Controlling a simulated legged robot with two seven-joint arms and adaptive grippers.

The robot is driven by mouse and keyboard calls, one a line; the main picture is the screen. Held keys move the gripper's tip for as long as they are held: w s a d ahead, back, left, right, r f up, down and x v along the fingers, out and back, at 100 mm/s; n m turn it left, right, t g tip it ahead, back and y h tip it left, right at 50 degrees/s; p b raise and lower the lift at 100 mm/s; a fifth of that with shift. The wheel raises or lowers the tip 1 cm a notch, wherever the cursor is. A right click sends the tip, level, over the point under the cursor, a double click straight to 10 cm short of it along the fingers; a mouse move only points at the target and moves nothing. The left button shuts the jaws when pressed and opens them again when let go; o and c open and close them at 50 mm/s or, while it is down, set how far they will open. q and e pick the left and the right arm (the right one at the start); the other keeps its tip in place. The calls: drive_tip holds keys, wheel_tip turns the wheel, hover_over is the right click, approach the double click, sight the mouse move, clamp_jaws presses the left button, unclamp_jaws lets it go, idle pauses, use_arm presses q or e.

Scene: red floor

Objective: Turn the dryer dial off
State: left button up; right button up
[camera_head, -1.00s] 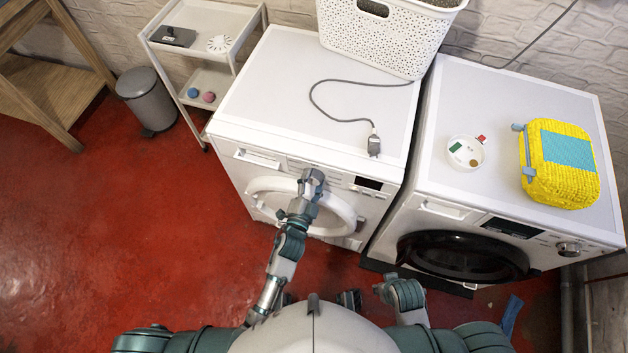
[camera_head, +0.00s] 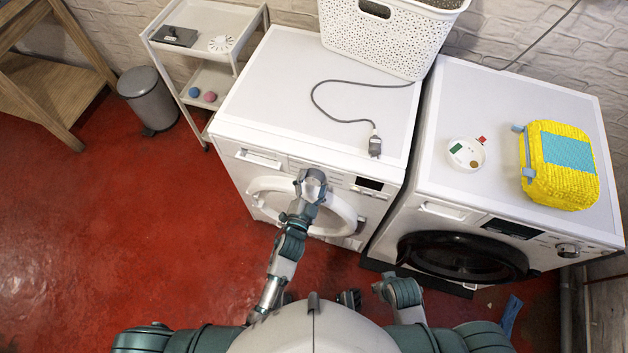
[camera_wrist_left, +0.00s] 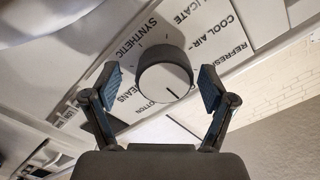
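The dryer dial (camera_wrist_left: 165,75) is a round knob with a dark grey side and a lighter face carrying a short dark mark toward its lower right edge. Printed words such as SYNTHETIC, COOL AIR and REFRESH surround it on the white panel. My left gripper (camera_wrist_left: 157,90) is open, with one blue-padded finger on each side of the dial and visible gaps to it. In the head view, my left gripper (camera_head: 312,180) is at the front panel of the left white machine (camera_head: 250,100) and hides the dial.
A white basket (camera_head: 385,38) and a grey cable with plug (camera_head: 375,146) are on the left machine. The right machine (camera_head: 450,100) bears a small white dish (camera_head: 466,155) and a yellow case (camera_head: 565,185). A trolley (camera_head: 205,50) and grey bin (camera_head: 148,98) stand left. Red floor is clear at left.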

use_arm(q)
drive_tip(key=shift+r, duration=0.2)
use_arm(e)
drive_tip(key=shift+a, duration=0.1)
use_arm(q)
drive_tip(key=v, duration=1.2)
drive_tip(key=shift+d+f, duration=0.1)
drive_tip(key=shift+f, duration=0.05)
